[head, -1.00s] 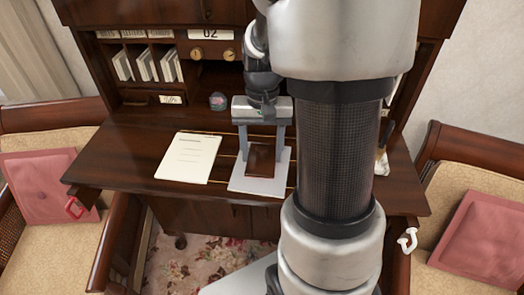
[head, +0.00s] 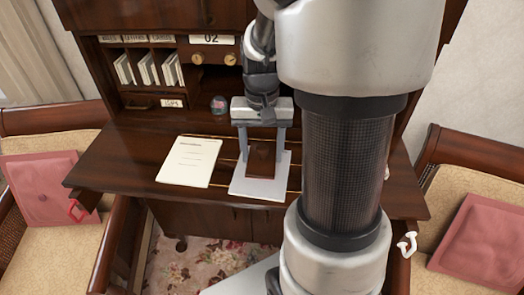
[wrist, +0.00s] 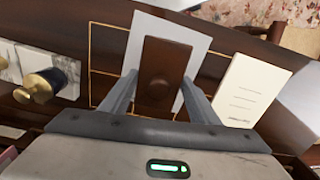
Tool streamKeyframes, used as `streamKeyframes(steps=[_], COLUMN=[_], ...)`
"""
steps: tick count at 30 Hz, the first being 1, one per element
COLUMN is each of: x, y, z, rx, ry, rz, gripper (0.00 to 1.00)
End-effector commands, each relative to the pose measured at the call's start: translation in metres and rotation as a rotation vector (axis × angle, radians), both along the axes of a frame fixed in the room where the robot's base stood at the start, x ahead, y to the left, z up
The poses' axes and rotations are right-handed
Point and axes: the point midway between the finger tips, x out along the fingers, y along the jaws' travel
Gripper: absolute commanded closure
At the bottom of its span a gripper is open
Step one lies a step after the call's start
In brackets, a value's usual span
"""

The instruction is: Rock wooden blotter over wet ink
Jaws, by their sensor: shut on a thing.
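The wooden blotter (head: 261,160) is a dark brown block with a round knob on top, seen from above in the wrist view (wrist: 162,67). It is over a pale sheet (head: 245,185) on the desk, which also shows in the wrist view (wrist: 198,44). My gripper (head: 264,150) points down with one finger on each side of the blotter and is shut on it. In the wrist view my gripper (wrist: 158,95) shows its fingers along the blotter's sides. The blotter's underside and any ink beneath it are hidden.
A written page (head: 189,161) lies left of the pale sheet on the desk (head: 125,160). A small glass-like item (head: 218,104) stands behind. Pigeonholes (head: 150,68) rise at the back. Chairs with pink cushions (head: 480,235) flank the desk. A brass-topped dark knob (wrist: 40,86) shows in the wrist view.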

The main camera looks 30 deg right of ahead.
Motion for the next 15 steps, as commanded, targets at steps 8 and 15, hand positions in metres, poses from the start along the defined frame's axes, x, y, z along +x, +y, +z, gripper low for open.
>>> streamKeyframes(steps=[8,15], x=[0.000,0.000], y=[0.000,0.000], z=[0.020,0.034], rx=[0.000,0.000], ry=[-0.001,0.000], rz=[0.000,0.000], gripper=[0.96,0.96])
